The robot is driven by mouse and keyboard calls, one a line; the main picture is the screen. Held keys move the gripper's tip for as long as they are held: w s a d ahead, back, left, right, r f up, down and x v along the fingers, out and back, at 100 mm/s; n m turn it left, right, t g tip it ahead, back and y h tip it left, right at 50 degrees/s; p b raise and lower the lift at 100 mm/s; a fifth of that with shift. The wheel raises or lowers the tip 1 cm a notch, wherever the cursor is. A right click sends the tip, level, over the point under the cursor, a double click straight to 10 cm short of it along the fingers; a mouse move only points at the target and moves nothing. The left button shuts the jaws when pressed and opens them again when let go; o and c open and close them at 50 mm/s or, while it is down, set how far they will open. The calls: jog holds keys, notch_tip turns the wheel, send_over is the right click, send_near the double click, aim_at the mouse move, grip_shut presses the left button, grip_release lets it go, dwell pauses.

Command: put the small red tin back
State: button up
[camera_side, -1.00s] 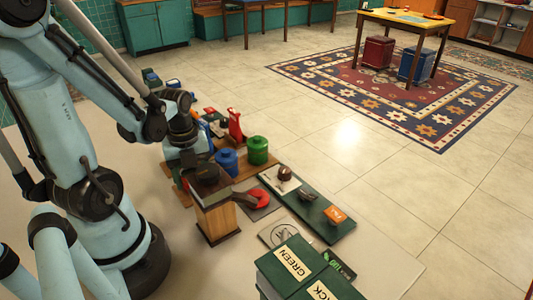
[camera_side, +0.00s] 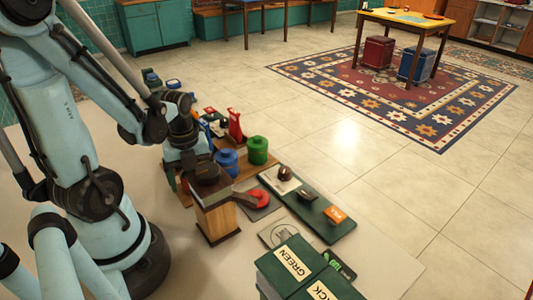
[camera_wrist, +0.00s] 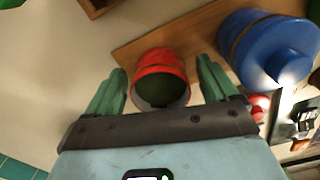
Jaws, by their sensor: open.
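The small red tin (camera_wrist: 160,62) shows in the wrist view, with red banded sides and a dark round end. It sits between the two green fingers of my gripper (camera_wrist: 162,75), at the edge of a wooden board (camera_wrist: 165,37). The fingers are open, with a visible gap on each side of the tin. In the side view my gripper (camera_side: 182,180) is low behind a wooden box, and the tin is hidden there. A larger blue tin (camera_side: 227,162) stands to the right on the board, and it also fills the upper right of the wrist view (camera_wrist: 262,45). A green tin (camera_side: 257,150) stands beside it.
The wooden box (camera_side: 216,218) with a dark top stands close to my gripper. A red-ended tool (camera_side: 256,199) lies on a dark mat. A long green tray (camera_side: 322,226) holds small items, including an orange one. Green boxes (camera_side: 290,262) stand at the front.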

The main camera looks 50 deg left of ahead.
notch_tip(320, 180, up, 12)
dwell(1.0)
jog(key=shift+r, duration=0.1)
